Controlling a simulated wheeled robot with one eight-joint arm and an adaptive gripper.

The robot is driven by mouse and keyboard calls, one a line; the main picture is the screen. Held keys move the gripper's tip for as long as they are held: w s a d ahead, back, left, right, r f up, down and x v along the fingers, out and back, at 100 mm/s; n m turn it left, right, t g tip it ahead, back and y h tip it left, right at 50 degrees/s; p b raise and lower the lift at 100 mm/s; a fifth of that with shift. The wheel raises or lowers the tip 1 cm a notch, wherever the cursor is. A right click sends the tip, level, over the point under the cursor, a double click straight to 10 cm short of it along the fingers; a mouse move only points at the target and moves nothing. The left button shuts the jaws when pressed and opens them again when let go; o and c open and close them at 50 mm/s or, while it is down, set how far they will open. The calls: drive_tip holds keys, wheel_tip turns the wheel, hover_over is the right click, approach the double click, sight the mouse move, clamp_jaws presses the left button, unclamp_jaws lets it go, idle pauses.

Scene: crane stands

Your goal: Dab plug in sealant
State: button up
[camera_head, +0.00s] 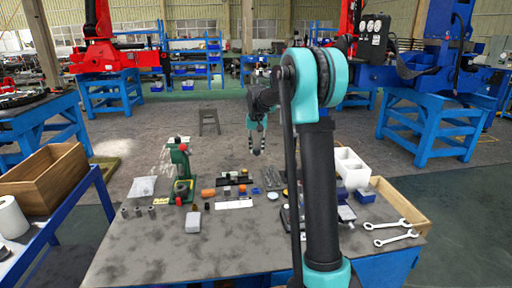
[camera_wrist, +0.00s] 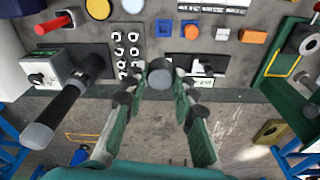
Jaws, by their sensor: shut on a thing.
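My gripper (camera_head: 256,149) hangs above the far side of the workbench. In the wrist view its two fingers (camera_wrist: 159,88) are closed on a grey round plug (camera_wrist: 159,74), which shows end-on between the fingertips. The plug is held clear of the bench top. A yellow disc (camera_wrist: 98,8) and a white disc (camera_wrist: 132,5) lie at the top edge of the wrist view. A pale round disc (camera_head: 272,195) shows on the bench in the head view. I cannot tell which of these holds the sealant.
The bench (camera_head: 250,250) has clear room at its front. A green machine (camera_head: 183,180) stands at the left. White bins (camera_head: 350,166) and wrenches (camera_head: 388,225) are at the right. A holed block (camera_wrist: 120,52) and an orange block (camera_wrist: 252,36) lie near the plug in the wrist view.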

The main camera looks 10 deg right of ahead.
drive_tip(key=shift+s+d+f, duration=1)
drive_tip(key=shift+d+f, duration=0.15)
drive_tip(key=shift+f, duration=1.75)
drive_tip(key=shift+s+d+f, duration=0.95)
drive_tip(key=shift+d+f, duration=0.15)
drive_tip(key=shift+f, duration=1.8)
drive_tip(key=shift+s+d+f, duration=1)
drive_tip(key=shift+d+f, duration=0.15)
drive_tip(key=shift+f, duration=1.75)
drive_tip(key=shift+f, duration=0.6)
wheel_tip(320, 180, up, 7)
drive_tip(key=shift+s, duration=0.1)
